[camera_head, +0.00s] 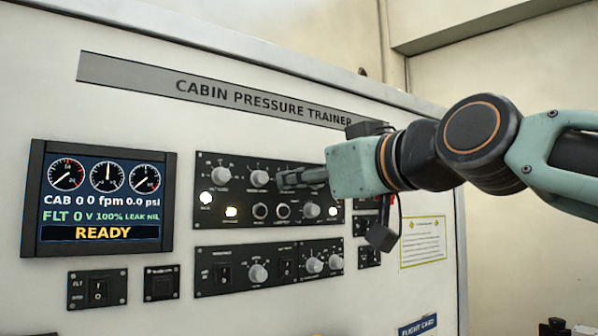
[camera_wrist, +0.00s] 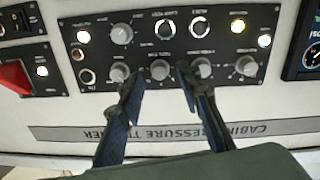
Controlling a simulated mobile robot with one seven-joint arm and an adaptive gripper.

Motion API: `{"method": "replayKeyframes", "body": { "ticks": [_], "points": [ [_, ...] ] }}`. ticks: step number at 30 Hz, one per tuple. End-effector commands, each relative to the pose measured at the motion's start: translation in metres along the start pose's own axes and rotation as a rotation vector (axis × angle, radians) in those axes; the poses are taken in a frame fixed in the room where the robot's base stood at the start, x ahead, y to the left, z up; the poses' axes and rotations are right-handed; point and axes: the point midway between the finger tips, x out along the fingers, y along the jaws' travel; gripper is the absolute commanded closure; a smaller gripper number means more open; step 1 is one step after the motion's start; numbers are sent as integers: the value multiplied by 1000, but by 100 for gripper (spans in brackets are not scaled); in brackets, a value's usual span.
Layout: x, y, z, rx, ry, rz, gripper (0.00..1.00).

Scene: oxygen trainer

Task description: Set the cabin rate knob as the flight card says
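In the head view my gripper (camera_head: 284,180) reaches in from the right to the top row of the upper knob panel (camera_head: 210,235) and hides part of that row. In the wrist view, which is upside down, my gripper (camera_wrist: 160,82) is open. Its two fingers stand either side of a grey knob (camera_wrist: 160,70), apart from each other. Whether they touch it, I cannot tell. Its label is too small to read, so I cannot confirm it is the cabin rate knob. The flight card (camera_head: 417,326) shows only its blue header at the bottom edge.
Neighbouring knobs (camera_wrist: 120,72) and (camera_wrist: 201,67) sit close outside the fingers. A display (camera_head: 103,200) at left reads READY. A lower panel (camera_head: 268,268) has more knobs and switches. A red switch guard (camera_wrist: 14,76) shows at the wrist view's left. A yellow notice (camera_head: 422,242) is at right.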

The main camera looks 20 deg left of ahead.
Motion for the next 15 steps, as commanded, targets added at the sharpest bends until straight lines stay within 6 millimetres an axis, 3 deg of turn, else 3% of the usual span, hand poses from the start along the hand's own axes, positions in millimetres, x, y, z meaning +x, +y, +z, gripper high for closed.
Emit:
{"method": "replayKeyframes", "body": {
  "ticks": [6,15],
  "points": [
    [15,0,0,-1,0,0,68],
    [16,0,0,-1,0,1,71]
  ]
}}
